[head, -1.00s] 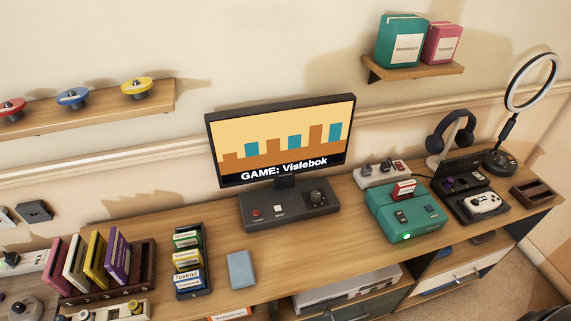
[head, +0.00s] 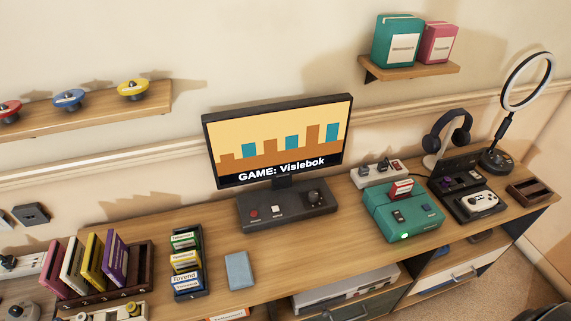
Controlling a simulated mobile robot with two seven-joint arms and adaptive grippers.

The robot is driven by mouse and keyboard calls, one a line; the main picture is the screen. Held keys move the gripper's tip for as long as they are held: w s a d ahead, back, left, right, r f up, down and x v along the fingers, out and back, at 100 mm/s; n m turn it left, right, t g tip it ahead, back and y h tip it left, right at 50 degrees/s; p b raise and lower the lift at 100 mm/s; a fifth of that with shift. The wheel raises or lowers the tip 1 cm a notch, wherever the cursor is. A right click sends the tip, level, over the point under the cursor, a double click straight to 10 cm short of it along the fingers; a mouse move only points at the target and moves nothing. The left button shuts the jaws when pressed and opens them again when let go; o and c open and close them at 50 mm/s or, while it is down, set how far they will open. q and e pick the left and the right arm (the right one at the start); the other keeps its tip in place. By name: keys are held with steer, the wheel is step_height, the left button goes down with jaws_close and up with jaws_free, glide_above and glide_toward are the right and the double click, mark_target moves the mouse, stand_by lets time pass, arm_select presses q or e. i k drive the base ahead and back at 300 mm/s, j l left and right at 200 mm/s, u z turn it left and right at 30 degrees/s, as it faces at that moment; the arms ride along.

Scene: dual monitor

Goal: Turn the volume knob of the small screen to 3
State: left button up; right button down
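A screen (head: 279,140) stands on the wooden desk near the middle of the head view. It is lit and reads "GAME: Vislebok". Its dark base (head: 286,208) carries a red button (head: 254,214), a white button (head: 276,209) and a round black knob (head: 314,198) at the right end. The knob's markings are too small to read. No other screen shows, so I cannot tell whether this is the small one. Neither of my grippers is in the view.
A teal console (head: 402,214) with a cartridge stands right of the base. A blue-grey book (head: 239,270) and a dark cartridge rack (head: 189,285) lie to the left. A power strip (head: 377,172) sits behind the console. The desk directly in front of the base is clear.

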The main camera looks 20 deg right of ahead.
mark_target(313, 196)
steer(key=z, duration=1)
